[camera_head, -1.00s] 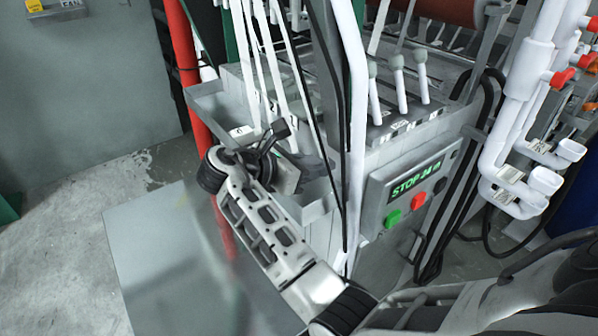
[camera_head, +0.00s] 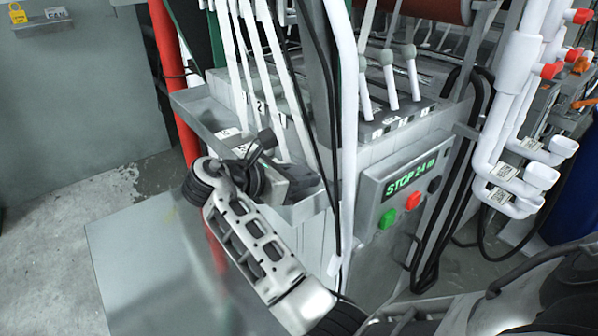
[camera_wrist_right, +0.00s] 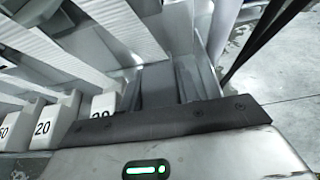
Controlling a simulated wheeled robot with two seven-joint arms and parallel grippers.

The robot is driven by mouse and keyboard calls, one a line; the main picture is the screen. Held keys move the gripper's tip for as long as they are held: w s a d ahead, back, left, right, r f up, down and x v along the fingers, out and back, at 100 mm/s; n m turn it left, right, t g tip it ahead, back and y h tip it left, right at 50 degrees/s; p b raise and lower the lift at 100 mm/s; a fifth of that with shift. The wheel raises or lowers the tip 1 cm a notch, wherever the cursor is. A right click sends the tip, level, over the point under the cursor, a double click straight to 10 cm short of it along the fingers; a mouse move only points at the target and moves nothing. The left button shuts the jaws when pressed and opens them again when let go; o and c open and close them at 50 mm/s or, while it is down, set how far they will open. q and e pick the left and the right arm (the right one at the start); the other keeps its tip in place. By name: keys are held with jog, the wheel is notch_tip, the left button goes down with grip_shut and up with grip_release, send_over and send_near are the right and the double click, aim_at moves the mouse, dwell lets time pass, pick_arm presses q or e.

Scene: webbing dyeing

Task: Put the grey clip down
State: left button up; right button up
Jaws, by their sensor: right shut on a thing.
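My right gripper (camera_head: 292,183) is at the grey metal tray (camera_head: 199,113) on the front of the machine, close beside the hanging white straps. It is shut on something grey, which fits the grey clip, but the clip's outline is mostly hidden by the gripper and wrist. In the right wrist view, the gripper body with its green light fills the bottom. Grey upright pieces stand just past its dark edge, and I cannot tell clip from finger there. My left gripper is not in view.
White numbered blocks (camera_wrist_right: 52,120) sit beside the gripper, with white straps (camera_wrist_right: 112,25) close above. A control panel (camera_head: 408,187) reading STOP, with green and red buttons, is to the right. Black cables hang near. A red pipe (camera_head: 172,75) stands left of the tray.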

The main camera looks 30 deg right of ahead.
jog(key=shift+s+f, duration=0.15)
jog(key=shift+f, duration=0.4)
jog(key=o, duration=1)
jog(key=shift+f, duration=0.1)
jog(key=shift+r+b, duration=0.2)
jog(key=shift+b, duration=0.45)
jog(key=v, duration=0.6)
jog(key=r+v, duration=0.1)
jog(key=v, duration=0.5)
jog(key=shift+r, duration=0.25)
